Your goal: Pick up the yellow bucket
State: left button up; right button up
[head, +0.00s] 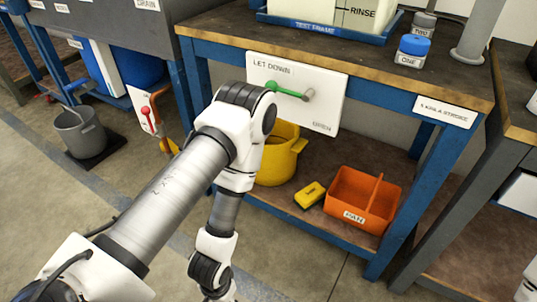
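The yellow bucket (278,165) stands upright on the lower shelf of the blue-framed bench in the head view. It has a spout or lug on its right side. My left arm crosses in front of it and hides its left part, and the white LET DOWN panel hides part of its top. My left arm bends down in front of the bench, and its gripper is out of the picture below the bottom edge. My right gripper is not in the picture.
An orange PAN tub (363,199) and a small yellow block (310,195) sit right of the bucket on the shelf (330,237). The LET DOWN panel (297,93) with a green-knobbed lever (287,91) hangs above. A grey bucket (80,131) stands on the floor at left.

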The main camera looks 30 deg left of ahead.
aim_at(282, 147)
jog(key=k+j+z, duration=0.55)
jog(key=k+j, duration=0.15)
jog(key=j, duration=0.15)
